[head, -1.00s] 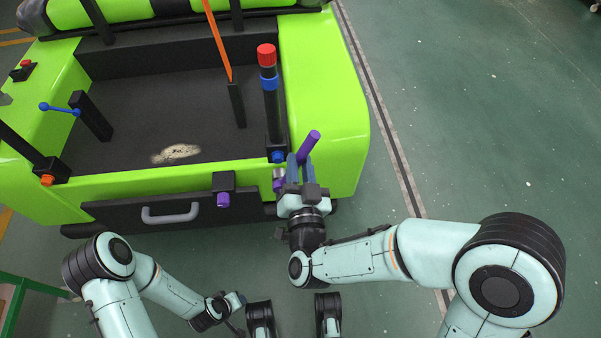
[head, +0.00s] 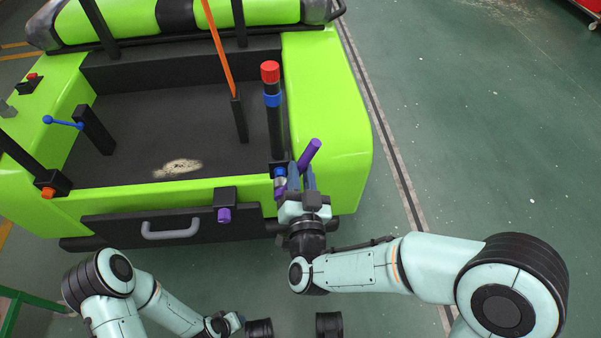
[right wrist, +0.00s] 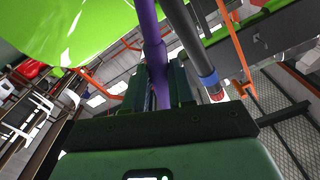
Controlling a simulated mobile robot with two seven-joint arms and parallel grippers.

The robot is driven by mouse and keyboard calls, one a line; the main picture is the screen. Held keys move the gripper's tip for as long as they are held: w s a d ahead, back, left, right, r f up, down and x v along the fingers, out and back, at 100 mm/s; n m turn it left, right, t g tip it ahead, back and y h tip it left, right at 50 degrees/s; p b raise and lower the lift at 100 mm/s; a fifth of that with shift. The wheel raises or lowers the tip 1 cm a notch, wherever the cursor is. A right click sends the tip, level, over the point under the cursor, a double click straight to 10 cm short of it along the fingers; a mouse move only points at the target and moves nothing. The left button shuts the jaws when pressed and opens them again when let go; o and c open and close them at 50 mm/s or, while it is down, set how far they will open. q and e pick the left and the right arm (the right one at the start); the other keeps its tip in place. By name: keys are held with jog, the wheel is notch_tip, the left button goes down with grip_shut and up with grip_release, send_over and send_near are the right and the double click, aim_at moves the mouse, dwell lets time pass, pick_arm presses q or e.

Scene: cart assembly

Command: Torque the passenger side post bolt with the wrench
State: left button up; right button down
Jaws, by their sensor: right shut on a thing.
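The wrench is a purple-handled tool (head: 309,154) with a silver end (head: 280,183). My right gripper (head: 301,178) is shut on it at the cart's front right corner. A blue bolt (head: 279,171) sits at the base of the black right post (head: 275,130), which has a blue ring and red top. The silver end is just below this bolt; I cannot tell if they touch. In the right wrist view the purple handle (right wrist: 155,45) stands between the fingers, beside the post (right wrist: 187,35). My left gripper (head: 230,323) is low in the head view, small and unclear.
The green cart (head: 325,110) has a drawer with a grey handle (head: 170,229) and a purple knob (head: 224,214) in front. An orange bolt (head: 48,191) sits at the left post's base. Green floor (head: 480,130) is clear on the right.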

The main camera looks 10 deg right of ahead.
jog(key=shift+w+r, duration=0.1)
jog(key=shift+w, duration=0.05)
pick_arm(q)
jog(key=shift+f, duration=0.15)
pick_arm(e)
jog(key=shift+w, duration=1.15)
pick_arm(q)
jog(key=shift+f, duration=0.1)
pick_arm(e)
jog(key=shift+d, duration=0.1)
jog(key=shift+d+f+m, duration=0.4)
jog(key=shift+d+m, duration=0.25)
jog(key=shift+m, duration=0.25)
pick_arm(q)
jog(key=shift+s+a+f+g+b, duration=0.1)
jog(key=shift+s+f+g+b, duration=0.2)
jog(key=shift+s, duration=0.35)
pick_arm(e)
jog(key=shift+s+d+f+m, duration=0.3)
jog(key=shift+s+m, duration=0.1)
jog(key=shift+s, duration=0.45)
jog(key=shift+s+d+f+m, duration=0.15)
jog(key=shift+s+d+m, duration=0.25)
jog(key=shift+s, duration=0.5)
jog(key=shift+s+d+f+m, duration=0.25)
jog(key=shift+s+m, duration=0.15)
jog(key=shift+s, duration=0.45)
